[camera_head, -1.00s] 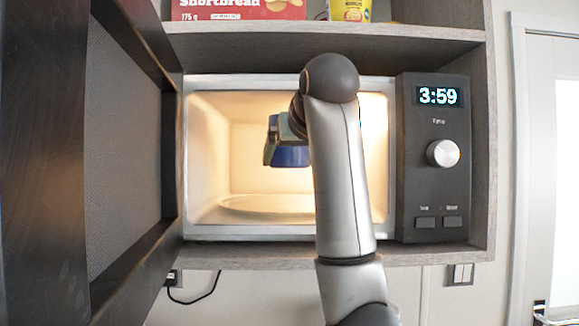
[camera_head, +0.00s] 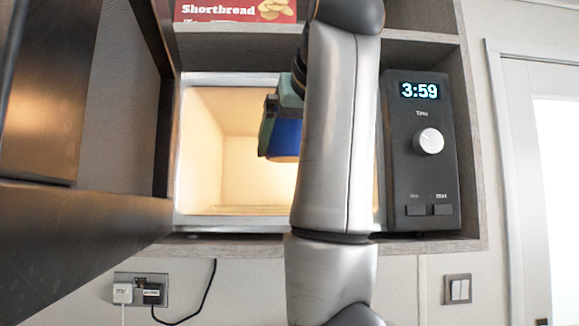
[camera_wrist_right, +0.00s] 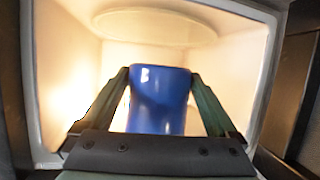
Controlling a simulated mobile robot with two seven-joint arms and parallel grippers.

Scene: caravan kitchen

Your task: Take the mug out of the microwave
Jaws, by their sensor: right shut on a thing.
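The blue mug (camera_head: 284,138) is held in my right gripper (camera_head: 282,108), off the turntable, in front of the lit microwave cavity. In the right wrist view the mug (camera_wrist_right: 158,105) sits between the two green fingers of the gripper (camera_wrist_right: 158,80), which touch its sides. The microwave (camera_head: 395,150) is open, with its dark door (camera_head: 125,110) swung out to the left. The glass turntable (camera_wrist_right: 155,26) shows in the right wrist view. My right arm hides part of the opening and the mug's right side. My left gripper is out of view.
The wooden cabinet (camera_head: 470,140) surrounds the microwave. A shortbread box (camera_head: 215,12) stands on the shelf above. The open door's edge lies close to the left. Sockets with plugs (camera_head: 138,291) and a switch (camera_head: 457,290) are on the wall below. The cavity looks empty.

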